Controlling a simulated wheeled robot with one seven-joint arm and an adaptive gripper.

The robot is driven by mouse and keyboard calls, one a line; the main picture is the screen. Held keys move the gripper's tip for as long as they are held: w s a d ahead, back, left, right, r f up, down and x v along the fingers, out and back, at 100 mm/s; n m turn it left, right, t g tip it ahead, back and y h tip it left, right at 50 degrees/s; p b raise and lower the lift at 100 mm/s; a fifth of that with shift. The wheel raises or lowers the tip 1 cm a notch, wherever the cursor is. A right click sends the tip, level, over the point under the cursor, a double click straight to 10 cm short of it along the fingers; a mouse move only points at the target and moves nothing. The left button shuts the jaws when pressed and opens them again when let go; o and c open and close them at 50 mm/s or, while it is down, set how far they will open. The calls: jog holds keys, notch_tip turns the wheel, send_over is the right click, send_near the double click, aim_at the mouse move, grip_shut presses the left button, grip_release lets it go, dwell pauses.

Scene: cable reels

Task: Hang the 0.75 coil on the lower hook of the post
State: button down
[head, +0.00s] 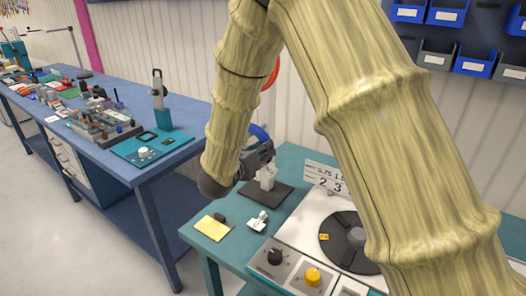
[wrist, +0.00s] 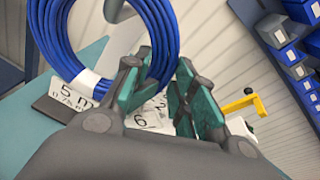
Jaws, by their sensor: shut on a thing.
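The blue coil (wrist: 100,40) carries a white label (wrist: 78,87) that reads "5 m" and what looks like 0.75. My gripper (wrist: 165,88) is shut on the coil's lower right side in the wrist view. In the head view, my gripper (head: 257,160) holds the coil (head: 261,137) above a dark plate (head: 262,197) on the teal table; a gap between coil and plate is hard to judge. An orange ring (head: 274,74) shows partly behind my arm.
The teal table (head: 290,160) holds a yellow note (head: 212,227), a small white item (head: 258,221), a sign (head: 325,178) and a machine with a dark disc (head: 345,238). A blue workbench (head: 185,150) stands left. A yellow bracket (wrist: 240,105) shows in the wrist view. Wall bins (head: 438,62) hang behind.

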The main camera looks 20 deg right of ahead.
jog(key=c, duration=1)
grip_release()
jog(key=shift+o, duration=0.6)
jog(key=o, duration=0.6)
jog(key=shift+a, duration=0.1)
jog(key=shift+a+f+b+v, duration=0.2)
jog(key=shift+b+v, duration=0.5)
jog(key=shift+v, duration=1.1)
jog(key=shift+d+f+b+v, duration=0.1)
jog(key=shift+f+b+v, duration=0.4)
jog(key=shift+v, duration=1.3)
jog(key=shift+a+f+b+v, duration=0.1)
jog(key=shift+b+v, duration=0.8)
jog(key=shift+v, duration=0.9)
